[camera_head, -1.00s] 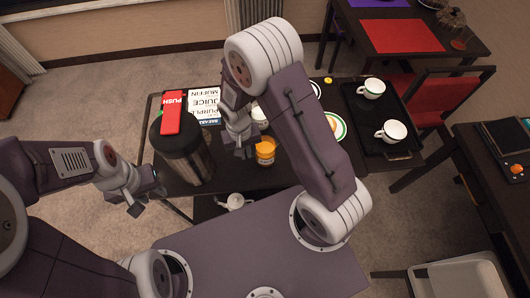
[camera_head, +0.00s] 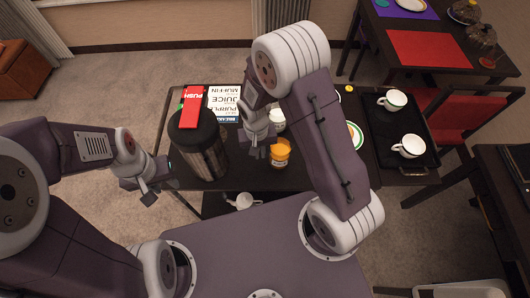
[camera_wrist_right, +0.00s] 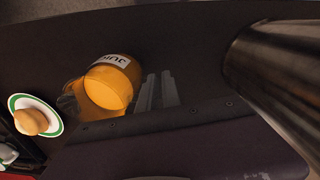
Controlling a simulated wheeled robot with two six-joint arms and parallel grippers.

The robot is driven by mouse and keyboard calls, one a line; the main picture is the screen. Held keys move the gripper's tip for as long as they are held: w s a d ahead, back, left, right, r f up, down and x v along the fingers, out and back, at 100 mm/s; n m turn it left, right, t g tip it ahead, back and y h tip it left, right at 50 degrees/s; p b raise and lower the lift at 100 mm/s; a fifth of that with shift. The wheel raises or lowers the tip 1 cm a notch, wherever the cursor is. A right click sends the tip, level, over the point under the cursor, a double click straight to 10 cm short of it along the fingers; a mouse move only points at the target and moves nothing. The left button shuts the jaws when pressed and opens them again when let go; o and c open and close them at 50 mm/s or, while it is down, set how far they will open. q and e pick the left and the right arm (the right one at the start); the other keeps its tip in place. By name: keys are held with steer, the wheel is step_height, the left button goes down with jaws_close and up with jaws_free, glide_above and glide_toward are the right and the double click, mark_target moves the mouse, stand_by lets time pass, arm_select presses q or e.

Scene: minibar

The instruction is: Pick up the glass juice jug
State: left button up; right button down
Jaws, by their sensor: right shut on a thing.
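The glass juice jug (camera_head: 280,153), filled with orange juice, stands upright on the dark table in the head view. It also shows in the right wrist view (camera_wrist_right: 108,88), with a white JUICE label; a clear handle appears on its left side there. My right gripper (camera_head: 262,151) is at the jug's left side in the head view. Its two fingers (camera_wrist_right: 156,92) lie close together right beside the jug, shut on it; the exact contact is hard to see. My left gripper (camera_head: 158,188) hangs empty at the table's left edge; its finger gap is unclear.
A large steel dispenser (camera_head: 207,157) with a red PUSH top stands left of the jug. A white-capped container (camera_head: 277,120) is behind the jug. A plate (camera_head: 354,136) and a dark tray (camera_head: 388,139) with white cups lie to the right. Another cup (camera_head: 242,201) is below the table's near edge.

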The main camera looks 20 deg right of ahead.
steer(key=shift+r+p, duration=0.4)
steer(key=shift+r, duration=4.5)
steer(key=d+f+n, duration=0.1)
steer(key=d, duration=0.7)
steer(key=shift+d, duration=0.1)
